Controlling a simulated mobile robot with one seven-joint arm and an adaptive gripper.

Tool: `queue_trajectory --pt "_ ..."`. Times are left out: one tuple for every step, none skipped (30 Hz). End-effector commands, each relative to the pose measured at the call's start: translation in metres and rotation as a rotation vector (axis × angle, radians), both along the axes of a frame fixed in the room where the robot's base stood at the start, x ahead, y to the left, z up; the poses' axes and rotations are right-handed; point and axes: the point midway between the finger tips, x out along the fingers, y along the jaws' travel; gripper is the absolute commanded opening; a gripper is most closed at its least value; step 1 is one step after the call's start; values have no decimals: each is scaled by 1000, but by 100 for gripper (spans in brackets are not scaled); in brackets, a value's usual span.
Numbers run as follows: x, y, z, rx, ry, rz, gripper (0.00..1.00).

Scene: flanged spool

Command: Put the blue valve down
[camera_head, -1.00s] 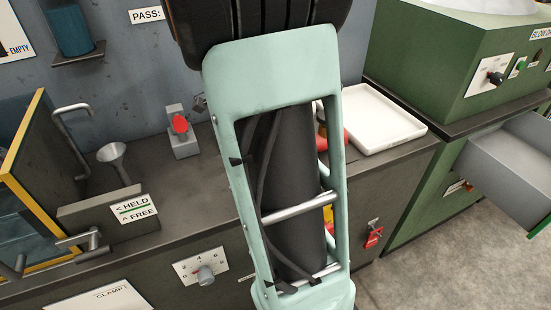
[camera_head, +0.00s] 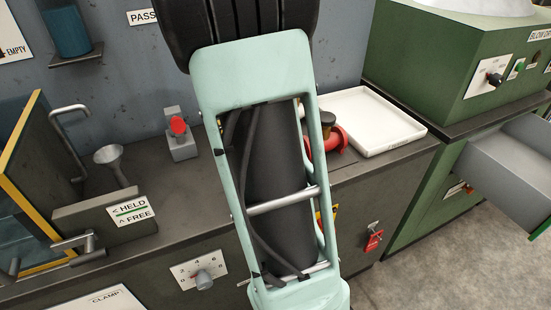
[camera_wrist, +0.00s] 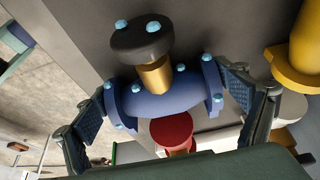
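The blue valve (camera_wrist: 165,100) shows in the wrist view, with round bolted flanges at both ends, a brass stem (camera_wrist: 155,75) and a black cap (camera_wrist: 140,38). My gripper (camera_wrist: 165,103) has one finger against each end flange, so it appears shut on the valve. In the head view my arm hides both gripper and valve. I cannot tell whether the valve touches the surface behind it.
A red flanged part (camera_head: 325,142) lies on the bench beside a white tray (camera_head: 372,122). The wrist view shows a red round part (camera_wrist: 172,131) and a yellow part (camera_wrist: 298,55) close by.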

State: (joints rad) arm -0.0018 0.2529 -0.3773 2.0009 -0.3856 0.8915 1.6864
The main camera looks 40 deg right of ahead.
Motion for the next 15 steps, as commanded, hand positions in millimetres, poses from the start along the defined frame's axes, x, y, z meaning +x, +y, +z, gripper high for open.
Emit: queue_trajectory --pt "0 0 0 0 0 0 81" --pt "0 0 0 0 0 0 78" --pt "0 0 0 0 0 0 74" --pt "0 0 0 0 0 0 70" --pt "0 0 0 0 0 0 67" --pt "0 0 0 0 0 0 63" --pt "0 0 0 0 0 0 59" --pt "0 0 0 0 0 0 56" --pt "0 0 0 0 0 0 52" --pt "0 0 0 0 0 0 48" --pt "0 0 0 0 0 0 45" --pt "0 0 0 0 0 0 40" --pt "0 0 0 0 0 0 37" --pt "0 0 0 0 0 0 34" --pt "0 0 0 0 0 0 30"
